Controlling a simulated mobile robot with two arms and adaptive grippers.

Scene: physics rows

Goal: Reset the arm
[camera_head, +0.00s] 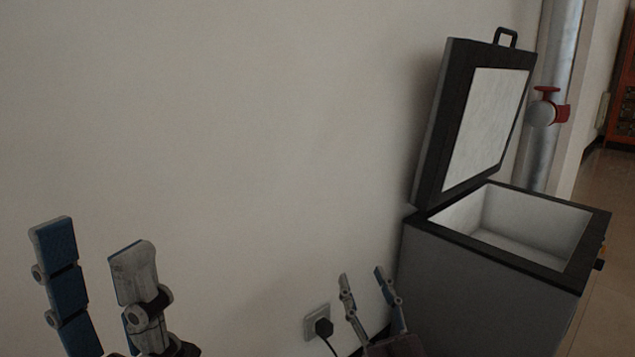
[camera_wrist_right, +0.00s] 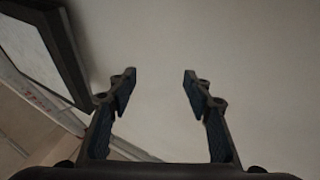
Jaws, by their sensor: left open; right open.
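My left gripper (camera_head: 95,262) is at the lower left in the head view, with its fingers pointing up. It is open and empty, in front of the bare wall. My right gripper (camera_head: 362,277) is at the bottom centre, open and empty, to the left of the grey box. In the right wrist view the right gripper (camera_wrist_right: 158,78) shows two spread fingers with nothing between them. Most of both arms is out of the head view.
A grey box (camera_head: 470,305) with a dark rim stands at the right, its lid (camera_head: 487,125) raised and its visible inside empty. A wall socket (camera_head: 317,322) with a black plug is low on the wall. A pipe (camera_head: 541,160) with a red valve stands behind the box.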

